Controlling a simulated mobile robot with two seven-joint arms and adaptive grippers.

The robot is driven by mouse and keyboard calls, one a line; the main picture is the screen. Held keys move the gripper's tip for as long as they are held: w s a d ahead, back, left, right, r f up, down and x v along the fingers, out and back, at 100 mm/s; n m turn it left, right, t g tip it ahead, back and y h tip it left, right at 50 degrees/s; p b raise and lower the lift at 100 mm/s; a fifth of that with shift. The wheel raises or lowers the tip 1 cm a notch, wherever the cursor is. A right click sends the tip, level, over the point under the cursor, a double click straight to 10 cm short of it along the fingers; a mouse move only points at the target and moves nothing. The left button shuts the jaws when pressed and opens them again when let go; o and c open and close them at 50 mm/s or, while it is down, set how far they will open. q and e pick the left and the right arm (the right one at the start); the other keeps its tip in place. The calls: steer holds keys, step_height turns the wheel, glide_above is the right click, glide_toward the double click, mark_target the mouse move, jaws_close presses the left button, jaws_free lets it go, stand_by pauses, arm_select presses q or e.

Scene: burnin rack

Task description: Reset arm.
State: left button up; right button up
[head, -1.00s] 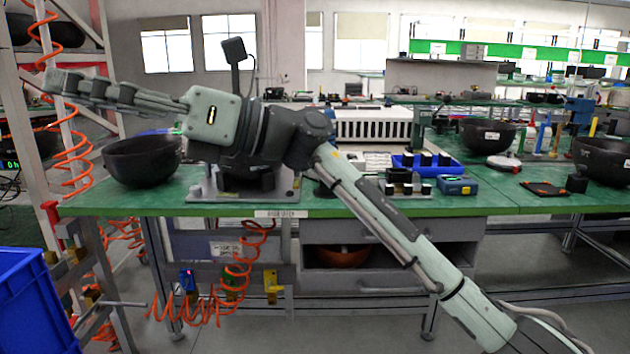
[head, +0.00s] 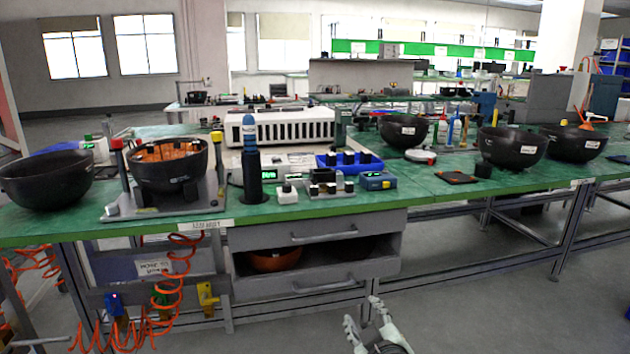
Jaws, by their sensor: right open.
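My right gripper (head: 366,322) shows at the bottom of the head view, in front of the table and below its top. Its fingers point up and are spread apart, with nothing between them. It is clear of the table and the drawers. My left gripper is not in the head view.
The green table (head: 330,206) carries a black bowl (head: 45,180) at the left, a bowl with orange contents (head: 168,170) on a grey fixture, a dark blue cylinder (head: 250,160) and a blue bin (head: 349,162). Grey drawers (head: 300,232) sit below. The floor at right is clear.

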steer(key=s+d+f+m+g+h, duration=0.1)
steer(key=s+d+f+m+g, duration=0.15)
steer(key=s+d+f, duration=0.35)
steer(key=s+d+f+m+g+h, duration=0.1)
steer(key=s+d+f+g, duration=0.2)
steer(key=s+f, duration=0.4)
steer(key=s+d+f+m+g, duration=0.1)
steer(key=s+d+f+g, duration=0.2)
steer(key=s, duration=0.6)
steer(key=s+d+f+m+g+h, duration=0.1)
steer(key=s+d+f, duration=0.4)
steer(key=s, duration=0.5)
step_height(320, 180, down, 2)
steer(key=shift+f+m+g, duration=0.1)
steer(key=shift+m+g, duration=0.45)
steer(key=shift+g, duration=0.6)
